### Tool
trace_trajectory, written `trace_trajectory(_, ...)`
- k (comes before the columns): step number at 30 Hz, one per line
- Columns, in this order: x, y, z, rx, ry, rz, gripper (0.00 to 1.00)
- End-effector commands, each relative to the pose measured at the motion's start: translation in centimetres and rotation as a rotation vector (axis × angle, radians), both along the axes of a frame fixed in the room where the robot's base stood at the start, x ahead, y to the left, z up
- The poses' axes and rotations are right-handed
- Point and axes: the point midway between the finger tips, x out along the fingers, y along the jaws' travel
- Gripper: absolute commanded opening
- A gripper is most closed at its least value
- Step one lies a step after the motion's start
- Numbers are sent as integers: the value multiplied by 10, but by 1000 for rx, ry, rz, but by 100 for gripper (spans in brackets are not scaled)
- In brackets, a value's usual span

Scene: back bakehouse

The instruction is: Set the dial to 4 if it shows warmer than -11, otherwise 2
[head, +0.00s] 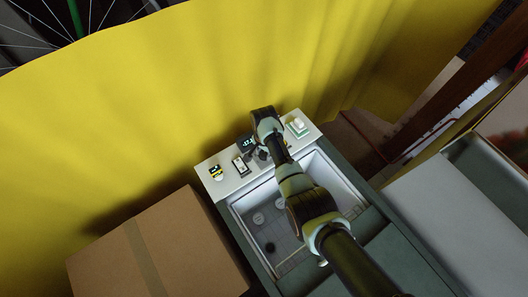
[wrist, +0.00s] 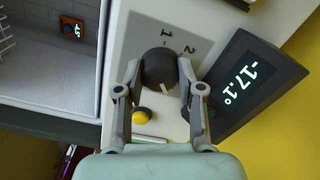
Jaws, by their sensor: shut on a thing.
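The dial (wrist: 158,70) is a dark round knob on a pale panel, with the printed numbers 1 and 2 showing beside it in the wrist view. A small pale mark shows on the knob's side nearest my gripper; which number it points to I cannot tell. My gripper (wrist: 158,82) is shut on the dial, one finger on each side. Any other numbers are hidden by the fingers. The dark display (wrist: 245,85) beside it reads -17.1°, turned on its side. In the head view, my gripper (head: 262,156) is at the panel, and the display (head: 246,142) is small.
A yellow button (wrist: 141,115) sits close to one finger. A white rocker switch (head: 241,166) and a pale green-edged switch (head: 298,127) are on the panel. A cardboard box (head: 180,245) stands left; a yellow curtain (head: 190,80) hangs behind.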

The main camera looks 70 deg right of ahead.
Motion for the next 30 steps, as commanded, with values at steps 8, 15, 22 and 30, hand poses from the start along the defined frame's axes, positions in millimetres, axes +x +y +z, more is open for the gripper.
trace_trajectory(8, 0, 0, 1, -1, -1, 1, 41)
trace_trajectory(15, 0, 0, 0, 0, 0, 1, 63)
trace_trajectory(22, 0, 0, 3, 0, 0, 1, 63)
trace_trajectory(30, 1, -1, 57, -5, -4, 1, 63)
